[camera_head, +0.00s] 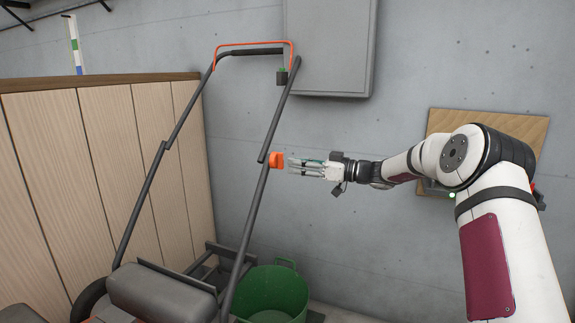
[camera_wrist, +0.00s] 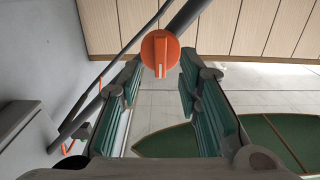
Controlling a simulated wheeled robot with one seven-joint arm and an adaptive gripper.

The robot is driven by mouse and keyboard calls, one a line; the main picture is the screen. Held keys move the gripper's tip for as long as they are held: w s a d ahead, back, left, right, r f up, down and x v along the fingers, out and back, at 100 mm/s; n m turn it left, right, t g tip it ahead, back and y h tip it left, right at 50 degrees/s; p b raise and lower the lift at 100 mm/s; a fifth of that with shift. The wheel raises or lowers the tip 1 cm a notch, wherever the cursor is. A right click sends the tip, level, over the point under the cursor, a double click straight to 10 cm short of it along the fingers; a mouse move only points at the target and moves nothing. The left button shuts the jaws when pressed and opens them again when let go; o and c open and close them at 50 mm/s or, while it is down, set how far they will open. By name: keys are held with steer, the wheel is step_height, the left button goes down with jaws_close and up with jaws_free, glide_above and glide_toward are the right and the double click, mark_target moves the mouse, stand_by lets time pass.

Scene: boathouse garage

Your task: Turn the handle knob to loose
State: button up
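The orange handle knob (camera_head: 276,160) sits on the right-hand dark tube of the mower handle (camera_head: 262,190), at the joint between its upper and lower parts. In the wrist view the knob (camera_wrist: 160,52) is a round orange disc with a raised grip bar and a pale mark at the bar's lower end. My gripper (camera_head: 291,162) is just right of the knob in the head view, pointing at it. In the wrist view its two green-padded fingers (camera_wrist: 158,75) are spread apart, with the knob ahead between their tips. Nothing is held, and contact with the knob cannot be seen.
A green bucket (camera_head: 272,292) stands below on the floor by the mower body (camera_head: 160,292). A wooden partition (camera_head: 100,150) is at the left. A grey wall cabinet (camera_head: 330,45) hangs above. A green boat-shaped thing (camera_wrist: 255,145) shows in the wrist view.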

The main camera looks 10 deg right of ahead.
mark_target(283, 162)
steer(key=shift+x, duration=2.05)
steer(key=shift+c, duration=0.3)
jaws_close()
